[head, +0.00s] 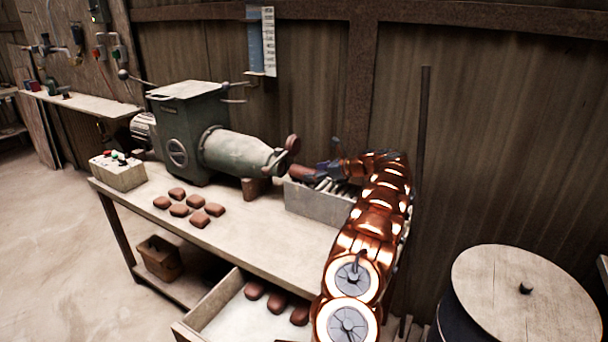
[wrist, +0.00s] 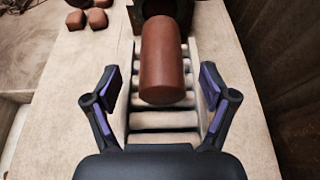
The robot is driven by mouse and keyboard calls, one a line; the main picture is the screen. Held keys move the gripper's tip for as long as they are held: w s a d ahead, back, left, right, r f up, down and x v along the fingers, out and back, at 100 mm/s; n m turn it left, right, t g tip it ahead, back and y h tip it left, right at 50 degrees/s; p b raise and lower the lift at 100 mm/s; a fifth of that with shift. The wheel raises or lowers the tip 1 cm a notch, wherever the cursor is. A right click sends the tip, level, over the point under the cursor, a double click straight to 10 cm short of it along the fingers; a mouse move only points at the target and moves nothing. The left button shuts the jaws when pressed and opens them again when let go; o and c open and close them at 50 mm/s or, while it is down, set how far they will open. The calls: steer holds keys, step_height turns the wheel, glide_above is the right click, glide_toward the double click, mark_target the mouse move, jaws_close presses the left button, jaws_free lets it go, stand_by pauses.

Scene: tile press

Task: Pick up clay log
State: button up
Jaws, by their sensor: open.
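The clay log (wrist: 163,62) is a smooth brown cylinder in the wrist view. Its far end meets the dark mouth of the extruder, and its near end lies over a roller tray (wrist: 162,120). My gripper (wrist: 158,92) is open, with one finger on each side of the tray, nearer the camera than the log and not touching it. In the head view the log (head: 305,172) shows as a small brown piece between the extruder nozzle and my gripper (head: 328,172). My arm hides part of the tray there.
The green extruder (head: 180,135) stands on the table (head: 240,235). Several brown clay blocks (head: 179,210) lie at its front left. An open drawer (head: 218,303) below holds more brown pieces. A round lidded barrel (head: 520,300) stands at the right, and a wooden wall is close behind.

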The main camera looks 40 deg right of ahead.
mark_target(304, 172)
steer(key=x, duration=0.4)
steer(key=shift+w+f+p, duration=0.1)
steer(key=shift+w+p, duration=0.25)
steer(key=shift+w, duration=0.05)
jaws_close()
stand_by(0.5)
steer(key=shift+r, duration=1.6)
steer(key=shift+a+r, duration=0.1)
steer(key=shift+r, duration=0.1)
steer(key=shift+s+a, duration=0.15)
